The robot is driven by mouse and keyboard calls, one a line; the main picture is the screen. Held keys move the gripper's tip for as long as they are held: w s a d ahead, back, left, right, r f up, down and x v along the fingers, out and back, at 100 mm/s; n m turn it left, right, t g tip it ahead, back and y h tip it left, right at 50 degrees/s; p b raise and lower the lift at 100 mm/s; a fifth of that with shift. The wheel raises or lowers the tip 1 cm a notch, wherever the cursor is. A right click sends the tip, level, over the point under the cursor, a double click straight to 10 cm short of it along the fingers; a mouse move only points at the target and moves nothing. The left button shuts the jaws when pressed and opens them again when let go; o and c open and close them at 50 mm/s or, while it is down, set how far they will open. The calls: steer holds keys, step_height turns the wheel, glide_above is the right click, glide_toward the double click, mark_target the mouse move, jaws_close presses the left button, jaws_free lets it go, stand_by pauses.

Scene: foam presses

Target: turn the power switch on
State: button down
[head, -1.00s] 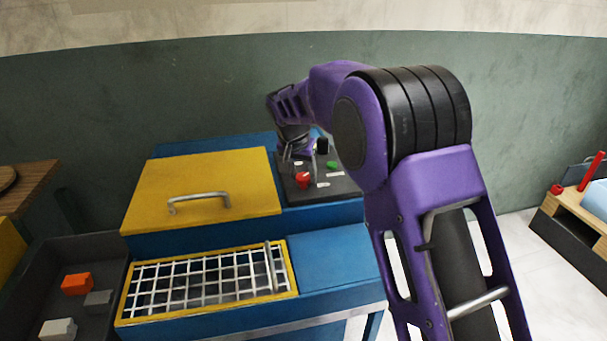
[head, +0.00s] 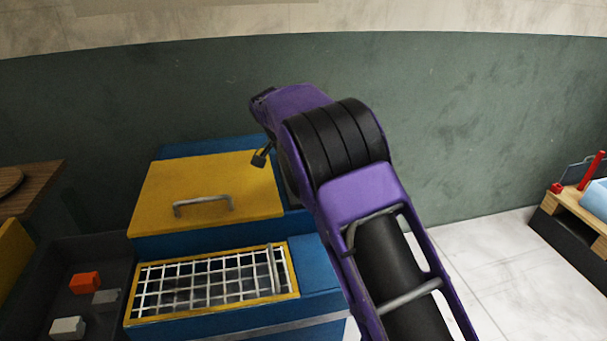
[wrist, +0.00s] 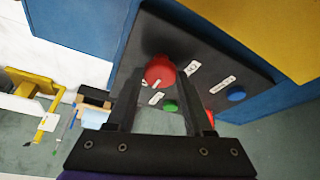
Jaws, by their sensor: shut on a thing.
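A dark control panel (wrist: 137,83) fills the middle of the wrist view. It carries a round red knob (wrist: 160,72), white labels, a green button (wrist: 170,106) and a blue button (wrist: 237,94). A second red part (wrist: 210,117) shows beside the right finger. My gripper (wrist: 162,78) reaches over the panel and is shut with the red knob between its fingertips. I cannot read the labels, so I cannot tell which control is the power switch or its position. In the head view, my arm hides the panel and most of my gripper.
The blue machine (head: 215,146) has a yellow lid (head: 165,187) with a metal handle (head: 203,203) beside the panel. A yellow-framed wire grid (head: 210,286) is in front. A dark bin (head: 60,262) with several blocks stands at left.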

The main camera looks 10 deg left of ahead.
stand_by(0.4)
steer(key=shift+c, duration=1.5)
jaws_free()
steer(key=p+v, duration=0.1)
steer(key=v, duration=1.6)
steer(key=shift+r+p, duration=0.2)
steer(key=shift+p, duration=0.2)
steer(key=shift+a, duration=0.1)
